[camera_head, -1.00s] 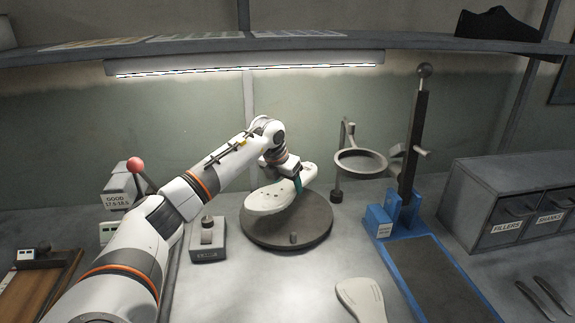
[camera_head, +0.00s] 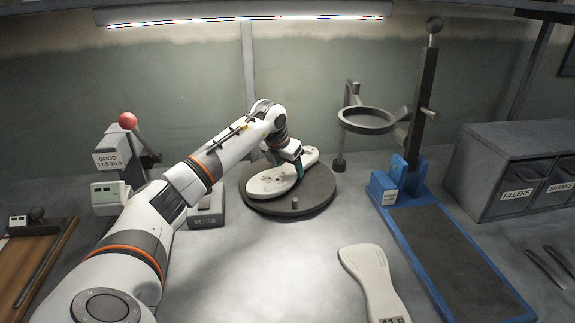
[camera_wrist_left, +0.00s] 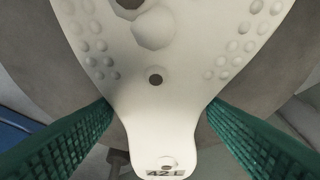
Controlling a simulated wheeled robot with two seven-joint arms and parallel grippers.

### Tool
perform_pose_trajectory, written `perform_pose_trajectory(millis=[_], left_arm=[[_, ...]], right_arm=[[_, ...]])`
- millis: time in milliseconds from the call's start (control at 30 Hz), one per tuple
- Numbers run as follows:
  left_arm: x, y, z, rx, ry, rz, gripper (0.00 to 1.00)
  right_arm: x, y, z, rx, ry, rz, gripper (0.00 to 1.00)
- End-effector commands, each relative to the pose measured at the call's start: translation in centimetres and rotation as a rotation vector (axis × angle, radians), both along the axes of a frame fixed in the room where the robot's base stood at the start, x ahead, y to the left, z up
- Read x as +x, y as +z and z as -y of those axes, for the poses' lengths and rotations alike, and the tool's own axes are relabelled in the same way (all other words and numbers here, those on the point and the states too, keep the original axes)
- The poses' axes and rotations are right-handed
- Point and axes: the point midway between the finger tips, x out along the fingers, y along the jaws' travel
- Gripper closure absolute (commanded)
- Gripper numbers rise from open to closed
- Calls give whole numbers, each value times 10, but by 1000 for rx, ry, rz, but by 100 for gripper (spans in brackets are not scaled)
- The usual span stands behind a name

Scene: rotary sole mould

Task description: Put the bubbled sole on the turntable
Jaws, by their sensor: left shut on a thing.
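The bubbled sole (camera_head: 266,182) is off-white, with round bumps and holes on its face. It lies flat over the grey turntable (camera_head: 316,190), within or close to its rim; I cannot tell for certain whether it touches the disc. My left gripper (camera_head: 297,170) is shut on it near its right part. In the left wrist view the green fingers (camera_wrist_left: 160,112) stand either side of the narrow part of the sole (camera_wrist_left: 165,85), whose end reads "42" and a letter. The turntable (camera_wrist_left: 285,60) shows behind it. My right gripper is not in view.
A second pale sole (camera_head: 368,275) lies on the front bench. A blue-based press (camera_head: 415,195) and a ring stand (camera_head: 366,120) are to the right, before drawers (camera_head: 510,165). A gauge marked GOOD (camera_head: 112,160) stands left. Bench space before the turntable is clear.

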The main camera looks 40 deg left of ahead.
Motion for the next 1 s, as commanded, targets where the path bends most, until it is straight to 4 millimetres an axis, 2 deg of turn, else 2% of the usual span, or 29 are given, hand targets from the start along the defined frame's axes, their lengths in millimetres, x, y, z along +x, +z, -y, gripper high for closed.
perform_pose_trajectory(millis=[300,867,900,1000], left_arm=[[0,0,0,0,0,1,66],[0,-10,0,1,0,0,66],[0,-10,0,1,0,0,32],[0,-9,0,1,1,0,15]], right_arm=[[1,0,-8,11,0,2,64],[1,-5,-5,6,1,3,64],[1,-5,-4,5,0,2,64],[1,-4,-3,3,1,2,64]])
